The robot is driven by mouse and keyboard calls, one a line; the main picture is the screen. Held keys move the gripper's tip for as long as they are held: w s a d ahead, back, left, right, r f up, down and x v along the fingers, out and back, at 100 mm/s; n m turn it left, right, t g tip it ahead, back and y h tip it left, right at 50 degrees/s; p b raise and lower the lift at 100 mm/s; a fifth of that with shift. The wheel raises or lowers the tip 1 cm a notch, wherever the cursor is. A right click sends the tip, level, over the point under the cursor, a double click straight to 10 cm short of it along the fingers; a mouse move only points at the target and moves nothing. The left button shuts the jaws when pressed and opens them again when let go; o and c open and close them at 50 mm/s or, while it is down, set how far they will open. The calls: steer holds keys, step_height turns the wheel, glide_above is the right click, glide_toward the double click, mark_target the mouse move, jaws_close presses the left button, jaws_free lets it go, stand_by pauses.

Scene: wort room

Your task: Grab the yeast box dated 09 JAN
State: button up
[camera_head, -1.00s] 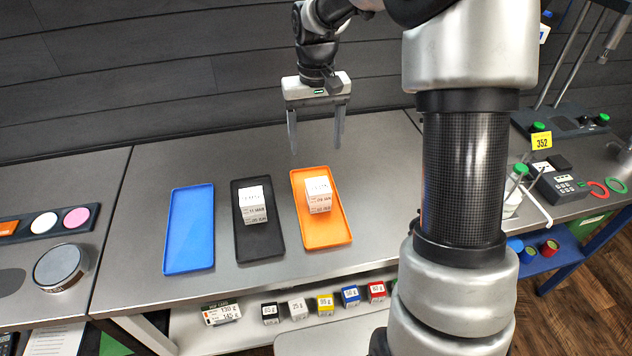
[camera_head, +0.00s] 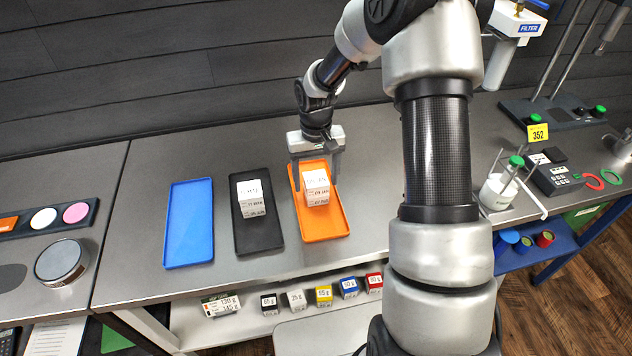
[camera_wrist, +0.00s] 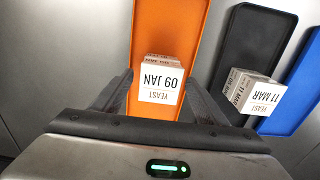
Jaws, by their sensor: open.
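In the head view the same box (camera_head: 317,189) is in the middle of that tray. My gripper (camera_head: 315,182) is open, at the box's back end in the head view. In the wrist view my gripper's fingers (camera_wrist: 160,95) spread to either side of the box. I cannot tell whether they touch it. A second white yeast box, dated 11 MAR (camera_wrist: 258,95), is in the black tray (camera_head: 262,239).
An empty blue tray (camera_head: 189,225) lies left of the black one. Several small weight-marked boxes (camera_head: 324,294) stand on the shelf below. A round tin (camera_head: 61,262) is on the left counter. A beaker with a stand (camera_head: 497,190) is at the right.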

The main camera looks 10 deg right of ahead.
steer(key=shift+f, duration=0.15)
steer(key=c, duration=1.2)
